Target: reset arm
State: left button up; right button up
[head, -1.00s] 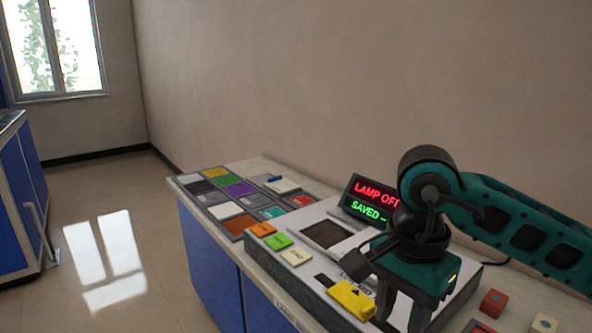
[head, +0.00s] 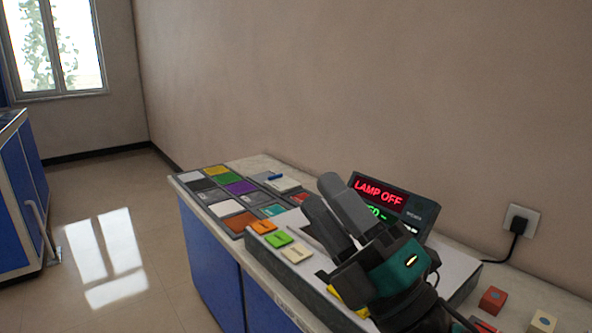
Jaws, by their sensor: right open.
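My right gripper (head: 319,194) is in front of the grey-white machine on the counter, its two grey fingers tilted up and to the left. It is open, and I see nothing held between the fingers. Its teal and black wrist (head: 402,268) is at the lower right, and the rest of the arm drops out at the bottom edge. The gripper hides much of the machine's top and part of its display (head: 380,194), which reads "LAMP OFF" in red above a partly covered green line. My left gripper is not in view.
Orange, green and cream tiles (head: 280,240) lie at the machine's left. Coloured squares (head: 240,188) fill the counter's far end. A yellow piece (head: 335,293) is mostly hidden by the gripper. A red block (head: 492,299) and cream block (head: 542,323) stand at right. A plug (head: 518,225) sits in the wall.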

jog(key=w+d+f+m+g+h, duration=0.1)
jog(key=d+f+m+h, duration=0.5)
jog(key=f+m+h, duration=0.3)
jog(key=w+d+f+m+g+h, duration=0.1)
jog(key=d+f+m+h, duration=0.55)
jog(key=f+m, duration=0.3)
jog(key=s+d+f+m+g+h, duration=0.3)
jog(key=s+f+m+g, duration=0.5)
jog(key=s+f+g, duration=0.8)
jog(key=w+f+t+y, duration=0.1)
jog(key=w+f+t, duration=0.1)
jog(key=f+t, duration=0.3)
jog(key=w+a+f+n+t+y, duration=0.1)
jog(key=f+t+y, duration=0.1)
jog(key=f+t, duration=0.3)
jog(key=shift+w+a+f+t, duration=0.3)
jog(key=shift+w+f, duration=0.05)
jog(key=shift+f, duration=0.05)
